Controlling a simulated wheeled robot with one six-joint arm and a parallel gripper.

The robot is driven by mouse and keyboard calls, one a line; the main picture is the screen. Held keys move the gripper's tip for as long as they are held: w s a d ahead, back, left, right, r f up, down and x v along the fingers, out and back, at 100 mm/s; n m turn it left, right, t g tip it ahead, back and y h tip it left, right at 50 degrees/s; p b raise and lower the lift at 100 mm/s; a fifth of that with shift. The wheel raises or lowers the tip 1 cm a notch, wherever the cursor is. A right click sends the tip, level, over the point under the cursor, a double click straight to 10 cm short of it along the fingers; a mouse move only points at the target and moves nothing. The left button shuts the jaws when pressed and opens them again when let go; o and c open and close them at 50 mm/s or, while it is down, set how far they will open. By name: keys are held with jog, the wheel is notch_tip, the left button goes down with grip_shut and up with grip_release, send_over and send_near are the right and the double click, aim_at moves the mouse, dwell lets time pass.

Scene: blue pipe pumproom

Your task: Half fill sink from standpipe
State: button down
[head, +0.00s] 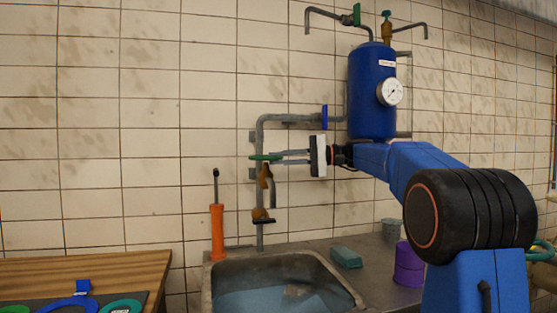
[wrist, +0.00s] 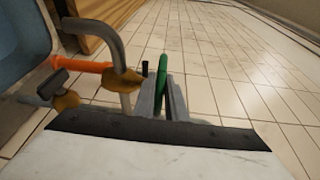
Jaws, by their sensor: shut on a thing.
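The standpipe (head: 260,190) is a grey pipe on the tiled wall behind the sink. A brass tap (head: 265,175) with a green handwheel (head: 258,157) sits on it, with a spout bending down. My gripper (head: 282,157) reaches in from the right and is shut on the green handwheel, which also shows between the fingers in the wrist view (wrist: 162,72). A lower brass tap (head: 262,215) with a dark handle is on the same pipe. The sink (head: 225,275) below holds bluish water; its level against the rim is hard to judge. No stream from the spout is visible.
An orange pump-like cylinder (head: 217,230) stands left of the standpipe. A blue tank (head: 372,95) with a gauge (head: 390,92) hangs above my arm. A teal block (head: 346,257), a purple container (head: 408,265) and a grey cup (head: 390,230) stand right of the sink. A wooden table (head: 90,268) is at left.

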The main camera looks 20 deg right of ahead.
jog(key=shift+w+d+n+g, duration=0.15)
jog(key=shift+n+g, duration=0.15)
jog(key=shift+g, duration=0.3)
jog(key=c, duration=1.8)
grip_release()
jog(key=v, duration=1.2)
jog(key=shift+f, duration=0.15)
